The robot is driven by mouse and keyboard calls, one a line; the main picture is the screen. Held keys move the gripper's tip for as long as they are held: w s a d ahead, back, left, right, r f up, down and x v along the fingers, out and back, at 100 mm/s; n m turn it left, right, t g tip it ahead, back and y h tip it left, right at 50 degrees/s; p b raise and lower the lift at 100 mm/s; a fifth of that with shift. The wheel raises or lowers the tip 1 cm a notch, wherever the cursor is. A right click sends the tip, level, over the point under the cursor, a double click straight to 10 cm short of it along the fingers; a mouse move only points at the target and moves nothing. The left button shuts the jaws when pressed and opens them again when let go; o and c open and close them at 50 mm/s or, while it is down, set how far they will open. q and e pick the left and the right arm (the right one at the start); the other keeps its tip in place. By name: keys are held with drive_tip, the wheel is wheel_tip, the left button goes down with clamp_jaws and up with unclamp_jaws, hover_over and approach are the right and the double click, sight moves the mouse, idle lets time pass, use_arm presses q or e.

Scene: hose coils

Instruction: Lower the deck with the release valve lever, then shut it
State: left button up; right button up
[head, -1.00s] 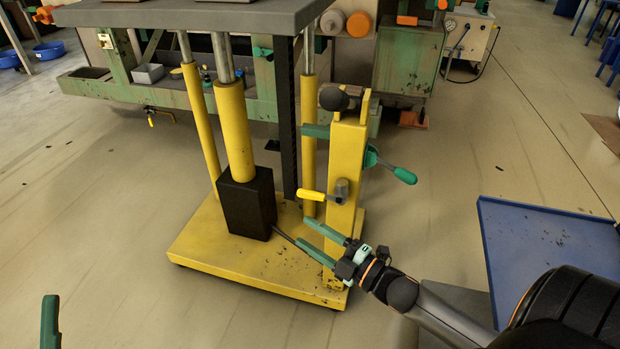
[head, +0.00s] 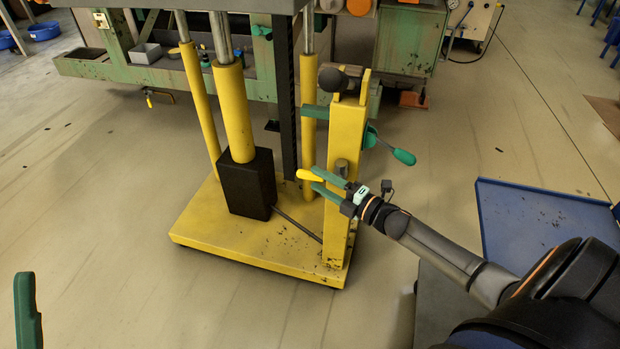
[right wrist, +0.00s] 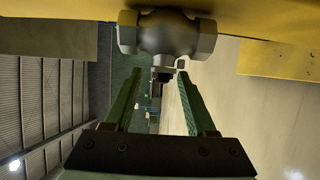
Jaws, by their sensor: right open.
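The release valve (head: 341,165) is a grey body on the yellow post (head: 343,135), and its lever (head: 309,175) has a yellow handle pointing left. My right gripper (head: 314,180) is open at the lever, its green fingers overlapping it in the head view, so contact cannot be told. In the right wrist view the valve body (right wrist: 165,35) lies ahead of the open fingers (right wrist: 160,90), with its dark stem end between them. The grey deck (head: 180,3) shows only at the top edge, above the yellow cylinders. One green finger of my left gripper (head: 26,310) shows at lower left.
The yellow base (head: 255,245) carries a black block (head: 247,185) and a thin rod. A green-handled crank (head: 403,157) sticks out right of the post. A blue tray (head: 545,225) stands at right. A green workbench (head: 150,70) is behind.

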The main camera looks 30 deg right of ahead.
sight(316, 179)
drive_tip(key=shift+b+x, duration=0.3)
drive_tip(key=shift+x, duration=1.5)
clamp_jaws()
